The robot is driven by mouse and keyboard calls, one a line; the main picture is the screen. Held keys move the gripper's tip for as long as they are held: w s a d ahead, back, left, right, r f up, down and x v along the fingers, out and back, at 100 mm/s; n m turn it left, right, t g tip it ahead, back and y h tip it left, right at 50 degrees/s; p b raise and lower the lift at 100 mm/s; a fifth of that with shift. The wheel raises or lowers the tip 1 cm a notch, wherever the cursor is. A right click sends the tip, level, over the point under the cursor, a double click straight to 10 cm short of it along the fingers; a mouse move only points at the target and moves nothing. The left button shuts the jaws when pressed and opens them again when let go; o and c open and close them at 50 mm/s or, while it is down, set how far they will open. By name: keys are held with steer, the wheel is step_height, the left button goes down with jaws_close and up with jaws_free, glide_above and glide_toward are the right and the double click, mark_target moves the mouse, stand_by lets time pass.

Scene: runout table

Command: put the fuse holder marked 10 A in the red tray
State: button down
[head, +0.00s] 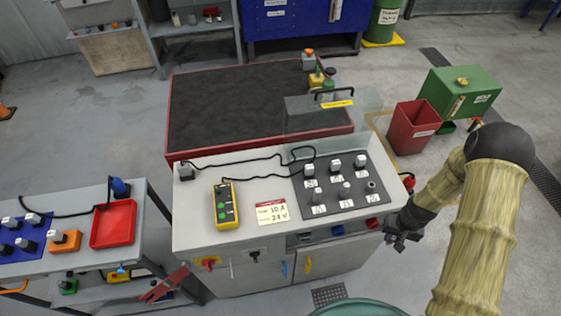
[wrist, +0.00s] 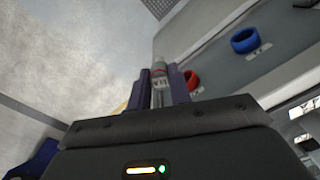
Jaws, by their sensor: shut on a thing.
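My gripper (head: 402,236) is beside the right side of the runout table, low near its front corner. In the wrist view, the gripper (wrist: 159,88) is shut on a small fuse holder (wrist: 158,92), pale with a reddish band. Its marking is too small to read, and it is not discernible in the head view. The red tray (head: 113,224) lies on the cart at the far left and looks empty. The dark panel (head: 332,204) on the table carries several white-capped holders; its front right position (head: 372,186) shows no white cap. The panel labels are unreadable.
A clear guard (head: 300,113) stands behind the panel. A red bin (head: 414,127) is at right. An orange block (head: 65,242) sits by the tray.

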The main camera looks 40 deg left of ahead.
steer(key=s+d+f+m, duration=0.2)
steer(key=d+f+m, duration=0.1)
steer(key=d+f, duration=0.6)
steer(key=shift+d+f+m, duration=0.3)
steer(key=shift+d+m, duration=0.1)
steer(key=shift+d, duration=0.75)
steer(key=shift+s, duration=0.1)
